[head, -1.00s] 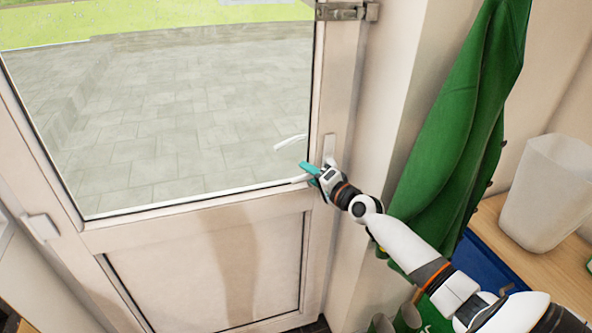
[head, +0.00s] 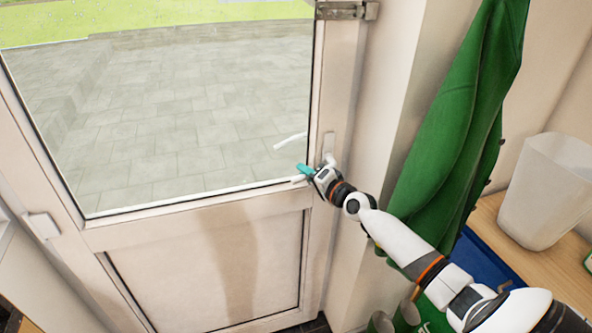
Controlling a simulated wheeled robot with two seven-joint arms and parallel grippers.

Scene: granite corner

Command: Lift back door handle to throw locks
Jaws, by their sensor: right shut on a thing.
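The white back door (head: 190,230) stands shut, with a large glass pane above a solid lower panel. Its white lever handle (head: 298,180) is on the right stile, below a pale lock plate (head: 328,142). My right gripper (head: 306,170), with teal fingertips, is at the handle and shut on it. The gripper and wrist hide most of the lever; only its left end shows, roughly level. A second pale curved bar (head: 290,141) shows through the glass. My left gripper is not in view.
A green garment (head: 455,140) hangs right of the door frame, close to my right arm. A white bin (head: 545,195) stands on a wooden surface at the right, near a blue container (head: 490,257). A metal fitting (head: 345,11) sits at the door's top right.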

